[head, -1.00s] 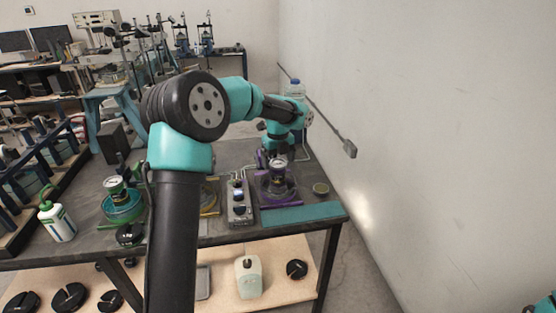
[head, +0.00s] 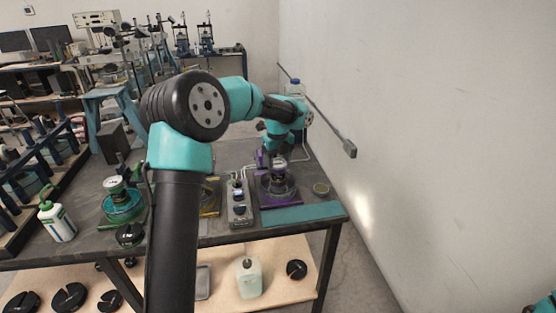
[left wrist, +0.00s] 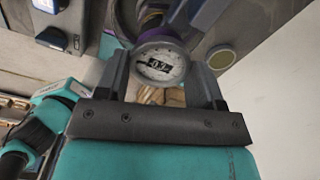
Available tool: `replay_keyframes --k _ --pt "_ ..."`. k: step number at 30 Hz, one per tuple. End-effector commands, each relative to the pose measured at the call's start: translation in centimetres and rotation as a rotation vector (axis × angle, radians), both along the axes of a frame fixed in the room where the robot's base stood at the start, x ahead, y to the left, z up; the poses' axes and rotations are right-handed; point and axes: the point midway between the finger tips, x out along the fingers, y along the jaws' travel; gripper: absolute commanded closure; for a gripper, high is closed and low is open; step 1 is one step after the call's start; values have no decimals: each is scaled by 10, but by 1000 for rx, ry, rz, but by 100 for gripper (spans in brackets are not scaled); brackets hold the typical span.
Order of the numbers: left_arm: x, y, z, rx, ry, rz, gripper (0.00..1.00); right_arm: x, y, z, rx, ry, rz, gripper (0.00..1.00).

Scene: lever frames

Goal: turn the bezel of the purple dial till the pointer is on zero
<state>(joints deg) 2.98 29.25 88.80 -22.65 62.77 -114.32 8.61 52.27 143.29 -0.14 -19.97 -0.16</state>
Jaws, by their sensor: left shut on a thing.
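The purple dial (left wrist: 160,64) shows between the fingers in the left wrist view, with a round white face, a dark marked patch in its middle and a purple rim. I cannot read where its pointer stands. In the head view the dial (head: 279,162) is small, above a purple-based stand on the bench's right part. My left gripper (left wrist: 160,58) has one finger on each side of the dial and is shut on its bezel. The fingers hide the sides of the bezel. My right gripper is not in view.
A grey control box (head: 239,203) stands left of the purple stand. A green stand (head: 122,205) with another dial is further left, near a white bottle (head: 57,222). A small round tin (head: 321,188) lies to the right. The wall is close on the right.

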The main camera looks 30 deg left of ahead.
Motion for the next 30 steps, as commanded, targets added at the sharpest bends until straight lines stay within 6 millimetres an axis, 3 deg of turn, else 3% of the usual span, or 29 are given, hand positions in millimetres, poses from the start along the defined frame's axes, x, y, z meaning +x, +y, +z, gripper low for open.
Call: replay_keyframes --k 11,30 --pt "0 0 0 0 0 181 62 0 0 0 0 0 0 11" --pt "0 0 0 0 -1 769 62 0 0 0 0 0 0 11"
